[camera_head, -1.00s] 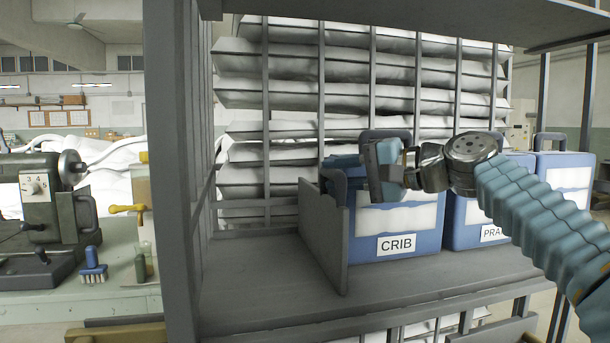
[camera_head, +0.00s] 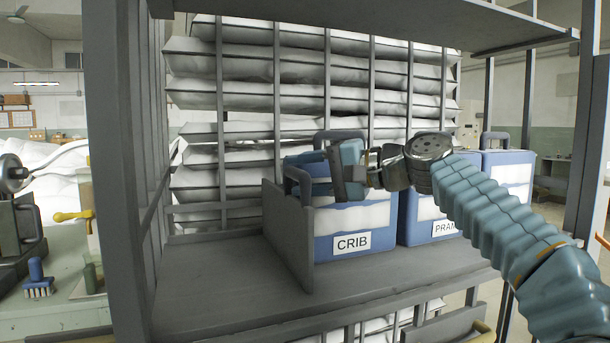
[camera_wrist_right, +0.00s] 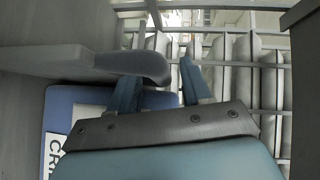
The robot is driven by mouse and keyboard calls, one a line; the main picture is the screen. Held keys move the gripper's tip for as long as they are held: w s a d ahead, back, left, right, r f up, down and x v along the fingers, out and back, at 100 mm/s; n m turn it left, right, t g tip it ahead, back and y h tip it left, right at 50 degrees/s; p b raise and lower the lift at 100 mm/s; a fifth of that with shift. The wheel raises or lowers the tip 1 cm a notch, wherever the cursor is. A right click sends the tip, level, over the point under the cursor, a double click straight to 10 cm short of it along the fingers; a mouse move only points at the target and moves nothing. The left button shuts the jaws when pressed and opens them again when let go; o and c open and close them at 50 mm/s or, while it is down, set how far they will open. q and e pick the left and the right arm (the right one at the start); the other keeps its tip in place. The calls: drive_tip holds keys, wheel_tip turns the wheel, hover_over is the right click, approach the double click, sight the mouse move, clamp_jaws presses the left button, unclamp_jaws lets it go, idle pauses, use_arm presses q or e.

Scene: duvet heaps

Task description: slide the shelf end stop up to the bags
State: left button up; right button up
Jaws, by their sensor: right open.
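The shelf end stop (camera_head: 287,235) is a grey upright panel on the grey shelf, left of the bags. The blue-and-white CRIB bag (camera_head: 382,215) stands just right of it. I cannot tell if they touch. The PRAM bag (camera_head: 418,207) and a third blue bag (camera_head: 511,172) stand farther right. My right gripper (camera_head: 303,163) is open above the end stop and the CRIB bag's left side, pointing left. The wrist view shows its two teal fingers (camera_wrist_right: 158,88) apart. My left gripper is out of view.
The shelf (camera_head: 225,285) is clear left of the end stop. A grey post (camera_head: 128,170) bounds it on the left. An upper shelf (camera_head: 400,22) hangs above. Bars and stacked white duvets (camera_head: 215,95) stand behind. A workbench (camera_head: 60,300) is at far left.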

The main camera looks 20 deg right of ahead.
drive_tip(key=v, duration=1.3)
drive_tip(key=shift+s+d, duration=0.25)
drive_tip(key=shift+d, duration=0.05)
